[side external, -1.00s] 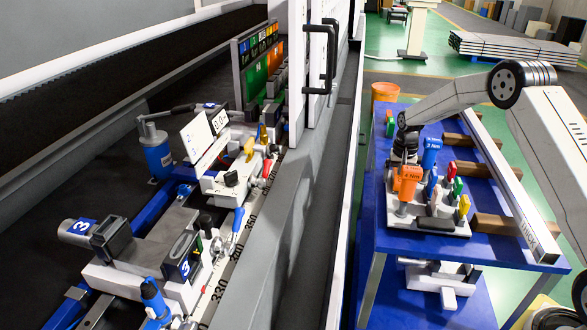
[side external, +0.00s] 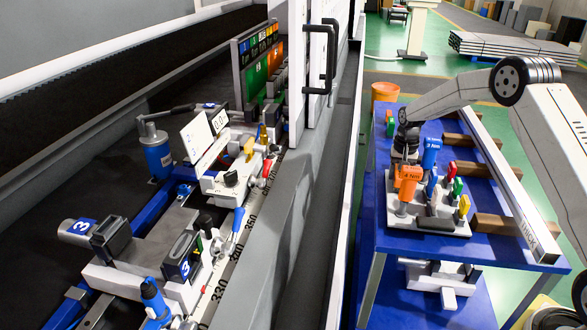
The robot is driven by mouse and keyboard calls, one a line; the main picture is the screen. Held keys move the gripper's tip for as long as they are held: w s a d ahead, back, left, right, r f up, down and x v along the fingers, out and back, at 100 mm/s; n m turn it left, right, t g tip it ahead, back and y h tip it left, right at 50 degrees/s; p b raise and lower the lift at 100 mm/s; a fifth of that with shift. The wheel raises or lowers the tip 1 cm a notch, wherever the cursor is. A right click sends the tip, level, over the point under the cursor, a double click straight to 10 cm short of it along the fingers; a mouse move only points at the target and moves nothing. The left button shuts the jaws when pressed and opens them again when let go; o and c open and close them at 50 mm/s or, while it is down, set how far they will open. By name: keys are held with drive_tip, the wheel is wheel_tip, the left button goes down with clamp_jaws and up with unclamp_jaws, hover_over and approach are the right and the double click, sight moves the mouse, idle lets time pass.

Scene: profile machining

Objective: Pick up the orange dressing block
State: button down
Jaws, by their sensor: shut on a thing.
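My gripper (side external: 405,152) hangs down at the left side of the blue table, just behind the upright orange-headed tool marked 4 Nm (side external: 407,180). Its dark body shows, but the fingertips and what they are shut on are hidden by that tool. I cannot make out a separate orange dressing block between the jaws. A small orange and green item (side external: 390,124) stands at the table's far left edge, left of my wrist; I cannot tell what it is.
The blue table (side external: 385,238) carries a white tool holder (side external: 455,230) with blue, red, green and yellow handles close to my gripper. A long white beam (side external: 515,205) and brown wooden blocks (side external: 495,222) lie to the right. The machine (side external: 250,275) is at left.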

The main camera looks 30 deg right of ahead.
wheel_tip(320, 180, up, 9)
drive_tip(key=shift+f, duration=0.1)
idle(0.4)
drive_tip(key=c, duration=0.8)
unclamp_jaws()
drive_tip(key=shift+c, duration=0.2)
drive_tip(key=c, duration=0.5)
drive_tip(key=shift+o, duration=0.2)
drive_tip(key=w+a+r+n, duration=0.2)
drive_tip(key=w+a+n, duration=0.1)
drive_tip(key=a, duration=0.6)
drive_tip(key=w+a+r+n, duration=0.2)
drive_tip(key=w+a+n, duration=0.1)
drive_tip(key=a, duration=0.7)
drive_tip(key=w+a+r+n, duration=0.2)
drive_tip(key=w+a+n, duration=0.1)
drive_tip(key=a, duration=0.6)
drive_tip(key=s+a+r+n, duration=0.2)
drive_tip(key=s+a+n, duration=0.1)
drive_tip(key=a, duration=0.7)
drive_tip(key=s+a+r+n, duration=0.2)
drive_tip(key=s+a+n, duration=0.1)
drive_tip(key=a, duration=0.7)
drive_tip(key=s+a+r+n, duration=0.2)
drive_tip(key=s+a+n, duration=0.1)
drive_tip(key=a, duration=0.7)
drive_tip(key=shift+s+a+r, duration=0.3)
drive_tip(key=shift+s+a, duration=0.05)
drive_tip(key=shift+s, duration=0.4)
